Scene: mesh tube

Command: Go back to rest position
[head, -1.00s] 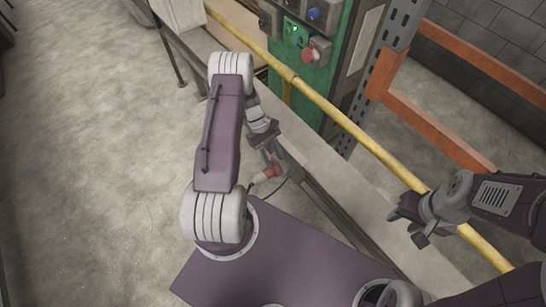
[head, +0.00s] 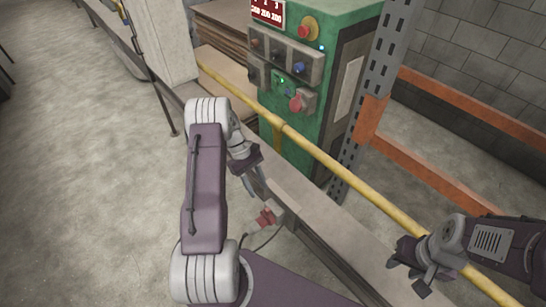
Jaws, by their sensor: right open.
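My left gripper (head: 255,184) hangs below the forearm of my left arm, above the near edge of the pale bench (head: 292,186). Its fingers point down and are small and partly hidden, so I cannot tell whether they are apart. I see nothing clearly held in it. My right gripper (head: 408,279) is open and empty at the lower right, in front of the yellow rail (head: 345,172). Its fingers point down and left.
A red plug-like piece (head: 265,217) with a dark cable is just below my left gripper. A green control cabinet (head: 330,118) with buttons stands behind the rail. An orange rack (head: 440,154) and its grey post (head: 378,75) are at right. Open floor (head: 85,170) lies at left.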

